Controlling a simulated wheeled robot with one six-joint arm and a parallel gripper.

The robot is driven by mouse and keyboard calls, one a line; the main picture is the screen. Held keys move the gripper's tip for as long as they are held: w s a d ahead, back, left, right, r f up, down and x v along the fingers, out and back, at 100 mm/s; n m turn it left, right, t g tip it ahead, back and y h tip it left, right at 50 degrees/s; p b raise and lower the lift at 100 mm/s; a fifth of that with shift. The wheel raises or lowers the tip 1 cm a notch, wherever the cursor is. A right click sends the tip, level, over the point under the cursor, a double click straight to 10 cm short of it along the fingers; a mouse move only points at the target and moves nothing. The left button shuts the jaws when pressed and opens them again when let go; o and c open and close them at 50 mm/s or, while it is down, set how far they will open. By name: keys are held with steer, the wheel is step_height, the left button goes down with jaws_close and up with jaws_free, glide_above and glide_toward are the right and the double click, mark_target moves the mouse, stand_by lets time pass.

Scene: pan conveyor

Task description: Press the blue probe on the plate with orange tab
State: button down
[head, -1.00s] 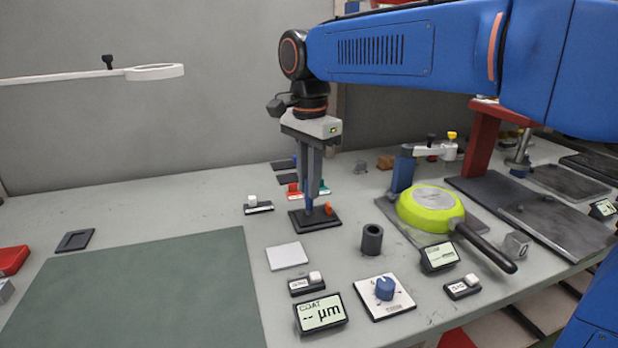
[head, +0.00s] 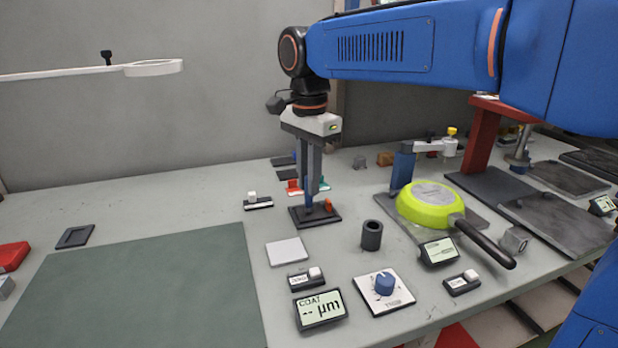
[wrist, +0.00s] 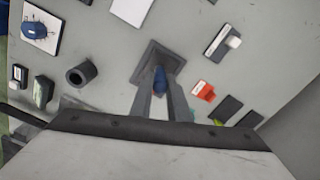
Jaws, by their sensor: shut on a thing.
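The dark square plate (head: 299,221) lies on the bench, with a small orange tab (head: 328,204) standing at its right side. My gripper (head: 312,188) points straight down over this plate, its jaws shut on the blue probe (head: 308,202). The probe is upright, and its lower end is at or just above the plate; I cannot tell whether it touches. In the wrist view the blue probe (wrist: 160,78) shows between the fingertips, over the dark plate (wrist: 152,54). The COAT display (head: 320,309) shows dashes and µm.
A light square plate (head: 287,251) and a dark hollow cylinder (head: 372,236) stand in front of the plate. A lime-green pan (head: 430,207) lies to the right, its black handle towards the front. A blue-knobbed dial (head: 384,285) is at the front. The green mat (head: 140,290) is clear.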

steer(key=shift+f, duration=0.45)
stand_by(1.2)
steer(key=shift+r, duration=3.5)
steer(key=shift+r, duration=0.1)
